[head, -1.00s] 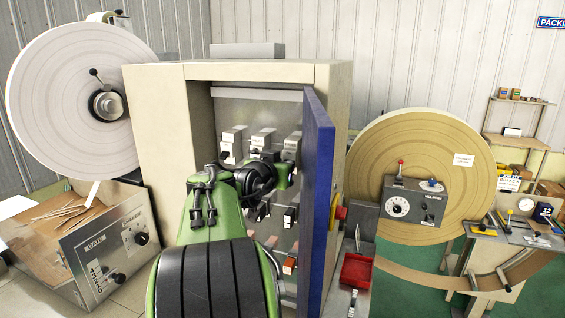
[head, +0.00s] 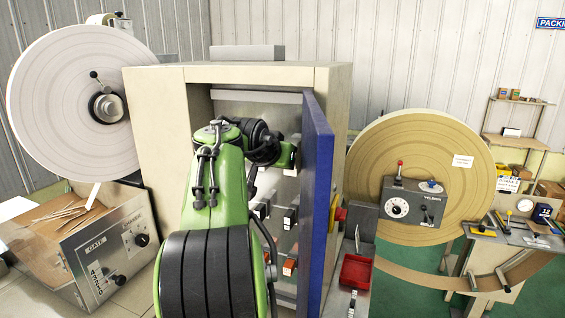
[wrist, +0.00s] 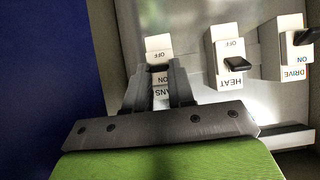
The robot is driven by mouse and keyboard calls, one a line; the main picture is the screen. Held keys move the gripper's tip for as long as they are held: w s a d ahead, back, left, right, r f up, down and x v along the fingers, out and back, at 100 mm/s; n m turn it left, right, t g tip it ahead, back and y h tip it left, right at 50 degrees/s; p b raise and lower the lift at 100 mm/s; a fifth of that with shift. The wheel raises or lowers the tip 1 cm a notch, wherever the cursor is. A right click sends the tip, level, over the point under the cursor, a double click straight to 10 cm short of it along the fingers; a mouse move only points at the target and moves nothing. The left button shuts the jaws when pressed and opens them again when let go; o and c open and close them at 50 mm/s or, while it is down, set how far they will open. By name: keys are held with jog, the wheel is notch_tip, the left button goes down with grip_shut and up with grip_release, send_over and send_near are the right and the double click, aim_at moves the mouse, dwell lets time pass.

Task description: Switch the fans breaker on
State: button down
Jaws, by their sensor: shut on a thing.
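The fans breaker (wrist: 158,44) is a pale block with upside-down OFF, ON and FANS labels in the wrist view. My gripper (wrist: 161,72) is at it, its two dark fingers close together and shut on the breaker's dark lever. The fingers largely hide the lever, so its exact position is unclear. Both the OFF and ON labels show. In the head view my arm reaches into the open cabinet (head: 160,110), and the fans breaker and fingertips are hidden behind the wrist and door.
The heat breaker (wrist: 229,50) is close beside the fans breaker, with the drive breaker (wrist: 293,50) farther right in the wrist view. The open blue door (head: 318,190) stands close to my wrist on the right. More breakers (head: 290,218) sit lower in the cabinet.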

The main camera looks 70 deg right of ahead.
jog(key=c, duration=1)
grip_release()
jog(key=shift+o, duration=0.2)
jog(key=v, duration=1.5)
jog(key=shift+a+r, duration=0.2)
jog(key=shift+a, duration=0.15)
jog(key=shift+w, duration=0.1)
